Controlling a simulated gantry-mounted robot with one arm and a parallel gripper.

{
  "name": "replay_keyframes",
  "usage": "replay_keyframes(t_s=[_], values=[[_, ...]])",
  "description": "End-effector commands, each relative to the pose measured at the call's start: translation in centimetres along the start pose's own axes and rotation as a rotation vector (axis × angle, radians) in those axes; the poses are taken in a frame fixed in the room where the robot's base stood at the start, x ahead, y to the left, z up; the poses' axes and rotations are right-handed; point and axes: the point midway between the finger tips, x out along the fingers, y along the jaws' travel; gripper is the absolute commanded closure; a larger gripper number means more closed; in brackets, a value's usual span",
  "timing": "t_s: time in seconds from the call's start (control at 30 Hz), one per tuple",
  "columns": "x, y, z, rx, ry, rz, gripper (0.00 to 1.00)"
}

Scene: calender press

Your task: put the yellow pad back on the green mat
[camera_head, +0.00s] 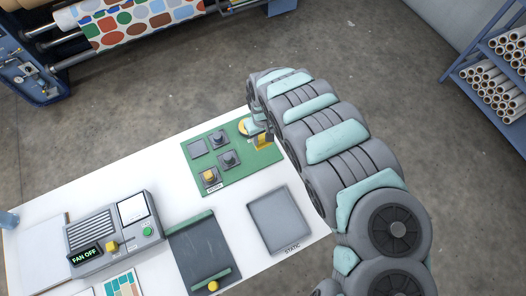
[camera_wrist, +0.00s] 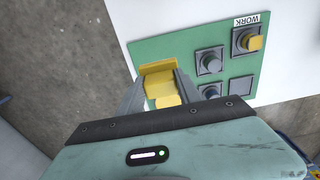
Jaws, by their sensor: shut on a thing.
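The yellow pad (camera_head: 264,142) is at the right end of the green mat (camera_head: 250,173), partly hidden by my arm. My gripper (camera_wrist: 161,88) is shut on the yellow pad's raised block (camera_wrist: 159,86) in the wrist view. The pad's flat yellow edge (camera_wrist: 158,66) shows beyond the fingertips, over the green mat (camera_wrist: 150,48). I cannot tell whether the pad touches the mat. The mat also bears several dark grey square pads, some with knobs. One near the WORK label has a yellow knob (camera_head: 209,176), also seen in the wrist view (camera_wrist: 255,43).
A grey tray (camera_head: 280,222) marked STATIC lies in front of the mat. A dark board with green bars (camera_head: 199,257) is to its left. A grey control box (camera_head: 112,233) reading FAN OFF stands on the left of the white table. The mat's right part is mostly bare.

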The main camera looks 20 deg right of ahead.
Motion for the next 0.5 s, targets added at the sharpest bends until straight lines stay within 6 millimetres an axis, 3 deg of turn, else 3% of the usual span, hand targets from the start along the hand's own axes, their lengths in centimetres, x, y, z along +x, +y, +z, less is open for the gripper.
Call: replay_keyframes(t_s=[0.03, 0.3, 0.5], values=[[1.5, -0.3, 0.1, 0.0, -0.002, -0.005, 1.0], [6.7, -0.2, 0.3, 0.0, -0.003, -0.003, 1.0], [8.3, -0.1, 0.2, -0.001, 0.0, -0.002, 1.0]])
